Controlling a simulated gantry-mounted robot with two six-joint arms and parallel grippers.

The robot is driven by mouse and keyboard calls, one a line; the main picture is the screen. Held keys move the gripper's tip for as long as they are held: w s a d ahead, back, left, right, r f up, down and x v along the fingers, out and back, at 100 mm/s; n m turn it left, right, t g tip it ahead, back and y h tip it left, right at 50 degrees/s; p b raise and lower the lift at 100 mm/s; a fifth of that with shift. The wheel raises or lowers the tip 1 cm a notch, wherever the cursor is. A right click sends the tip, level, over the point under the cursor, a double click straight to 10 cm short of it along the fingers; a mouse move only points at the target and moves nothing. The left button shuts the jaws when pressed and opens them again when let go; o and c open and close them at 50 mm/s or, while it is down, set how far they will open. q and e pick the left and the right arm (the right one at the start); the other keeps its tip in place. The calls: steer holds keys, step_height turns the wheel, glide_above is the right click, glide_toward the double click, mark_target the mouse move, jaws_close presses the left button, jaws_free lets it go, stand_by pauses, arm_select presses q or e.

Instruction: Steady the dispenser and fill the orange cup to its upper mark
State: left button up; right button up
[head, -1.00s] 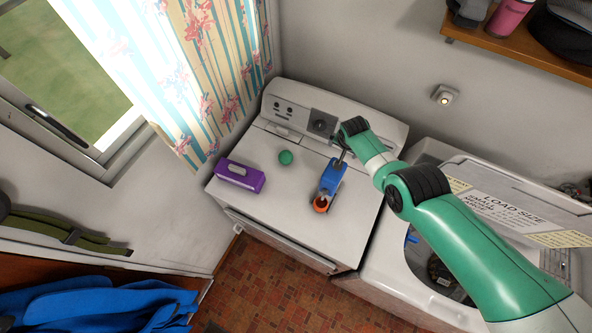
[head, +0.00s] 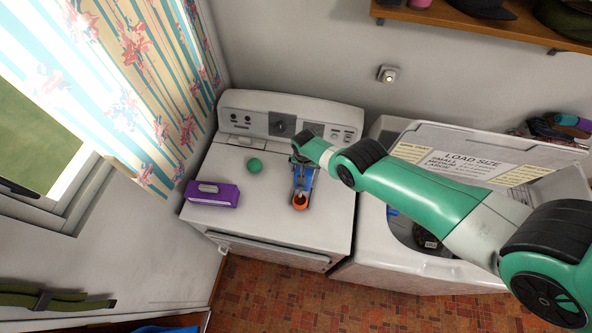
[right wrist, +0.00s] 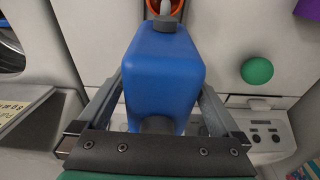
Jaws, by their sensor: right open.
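The blue dispenser (head: 308,178) stands on the white machine's top (head: 265,223), with its grey pump head toward the orange cup (head: 300,204). The cup is at its front, under the spout, and its fill level cannot be made out. My right gripper (head: 302,180) is at the back of the dispenser. In the right wrist view my right gripper (right wrist: 163,82) is open, with one finger on each side of the blue dispenser (right wrist: 165,70). Part of the orange cup (right wrist: 180,6) shows at the top edge, beyond the pump head. My left gripper is out of view.
A green ball (head: 254,166) and a purple box (head: 212,194) lie left of the dispenser. The control panel (head: 285,125) rises behind. An open-lidded washer (head: 400,265) stands to the right, under my right arm. The front of the white top is clear.

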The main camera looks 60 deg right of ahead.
steer(key=shift+c, duration=0.3)
jaws_close()
stand_by(0.3)
stand_by(0.8)
